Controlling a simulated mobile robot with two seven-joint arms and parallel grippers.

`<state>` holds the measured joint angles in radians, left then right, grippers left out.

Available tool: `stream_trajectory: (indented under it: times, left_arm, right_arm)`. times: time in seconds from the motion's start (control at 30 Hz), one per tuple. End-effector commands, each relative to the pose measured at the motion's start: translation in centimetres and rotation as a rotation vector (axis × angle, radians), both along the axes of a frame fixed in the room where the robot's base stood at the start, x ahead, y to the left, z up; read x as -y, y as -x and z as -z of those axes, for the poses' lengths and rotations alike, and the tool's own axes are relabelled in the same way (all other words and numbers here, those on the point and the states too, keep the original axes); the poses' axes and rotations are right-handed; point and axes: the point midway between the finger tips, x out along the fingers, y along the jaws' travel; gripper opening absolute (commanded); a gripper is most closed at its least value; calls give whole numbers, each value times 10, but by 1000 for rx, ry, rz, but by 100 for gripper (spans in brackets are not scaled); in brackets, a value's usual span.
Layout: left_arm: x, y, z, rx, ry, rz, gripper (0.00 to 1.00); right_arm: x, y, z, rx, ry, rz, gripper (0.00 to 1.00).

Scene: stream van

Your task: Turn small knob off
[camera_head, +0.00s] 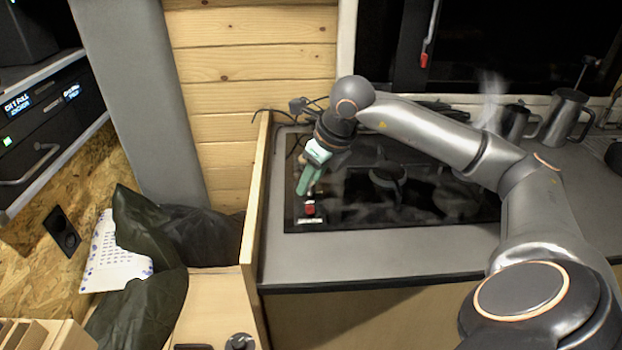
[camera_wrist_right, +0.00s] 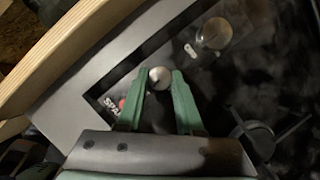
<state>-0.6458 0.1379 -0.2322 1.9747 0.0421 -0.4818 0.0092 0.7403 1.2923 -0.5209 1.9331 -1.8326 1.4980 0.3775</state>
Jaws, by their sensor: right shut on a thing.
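The small knob (camera_wrist_right: 159,78), round and pale, is on the black cooktop (camera_head: 440,200) near its edge in the right wrist view. My right gripper (camera_head: 304,188) reaches down to the cooktop's left front corner in the head view. In the right wrist view the green fingers of my right gripper (camera_wrist_right: 158,82) stand on either side of the small knob and are shut on it. In the head view the fingers hide the knob. My left gripper is not in view.
A larger round knob (camera_wrist_right: 215,33) is beyond the fingers. A wooden partition (camera_head: 255,190) stands close left of the cooktop. A burner (camera_head: 388,176) is to the right, and metal jugs (camera_head: 566,118) stand at the back right. A red mark (camera_head: 310,209) lies by the fingertips.

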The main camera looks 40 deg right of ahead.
Motion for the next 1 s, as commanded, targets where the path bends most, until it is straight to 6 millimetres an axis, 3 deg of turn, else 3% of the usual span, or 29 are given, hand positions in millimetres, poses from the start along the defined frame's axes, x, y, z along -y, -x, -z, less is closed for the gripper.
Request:
stream_trajectory:
  times: [0.33, 0.87, 0.9, 1.0]
  left_arm:
    - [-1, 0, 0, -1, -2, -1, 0]
    - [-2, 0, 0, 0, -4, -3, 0]
    - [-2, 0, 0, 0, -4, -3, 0]
    - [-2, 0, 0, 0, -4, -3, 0]
  right_arm:
    - [-1, 0, -1, -1, 0, 139, 0]
    - [-1, 0, 0, -2, -1, 163, 0]
    - [-1, 0, 0, -2, -1, 163, 38]
    - [-1, 0, 0, -2, 0, 162, 49]
